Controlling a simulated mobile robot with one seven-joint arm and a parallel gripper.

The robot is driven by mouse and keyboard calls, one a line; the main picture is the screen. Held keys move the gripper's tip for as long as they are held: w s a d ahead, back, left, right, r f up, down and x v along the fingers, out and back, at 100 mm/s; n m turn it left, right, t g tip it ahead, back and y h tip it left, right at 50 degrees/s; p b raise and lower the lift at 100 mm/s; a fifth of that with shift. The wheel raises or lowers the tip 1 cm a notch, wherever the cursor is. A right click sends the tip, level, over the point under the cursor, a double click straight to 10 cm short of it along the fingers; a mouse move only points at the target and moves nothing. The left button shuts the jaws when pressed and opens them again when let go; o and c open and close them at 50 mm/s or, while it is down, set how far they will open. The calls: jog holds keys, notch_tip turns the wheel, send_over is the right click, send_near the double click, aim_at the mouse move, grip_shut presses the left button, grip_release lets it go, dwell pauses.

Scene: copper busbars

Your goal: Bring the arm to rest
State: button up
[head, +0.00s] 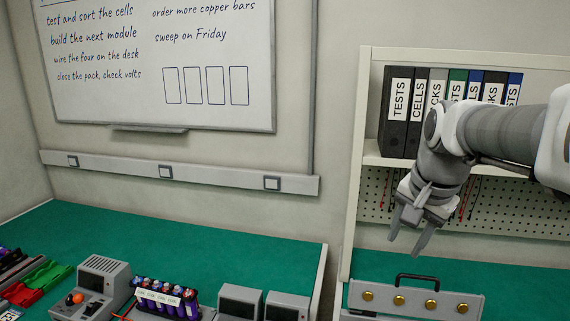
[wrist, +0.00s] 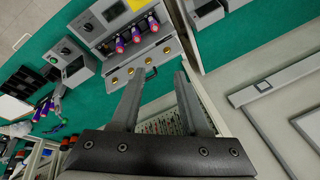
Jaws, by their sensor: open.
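My gripper (head: 408,229) hangs in the air at the right of the head view, in front of the shelf and above the grey plate with gold discs. It points downward and is tilted. My gripper also shows in the wrist view (wrist: 157,82), its two fingers apart with nothing between them. My arm reaches in from the right edge of the head view and bends down at the wrist.
A grey plate with gold discs and a black handle (head: 417,299) stands below my gripper. Binders (head: 398,105) fill the shelf behind my wrist. A cell pack (head: 165,298) and grey devices stand on the green desk (head: 190,240). A whiteboard (head: 160,60) hangs behind.

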jog(key=s+a+f+n, duration=0.1)
jog(key=s+a+n, duration=0.1)
jog(key=s, duration=0.3)
jog(key=s+a+f+n+t, duration=0.1)
jog(key=s+a+f+n, duration=0.1)
jog(key=s+n, duration=0.2)
jog(key=s+a+f+n, duration=0.2)
jog(key=s+a+n, duration=0.1)
jog(key=s, duration=0.4)
jog(key=shift+s+f+t, duration=0.25)
jog(key=shift+t, duration=0.05)
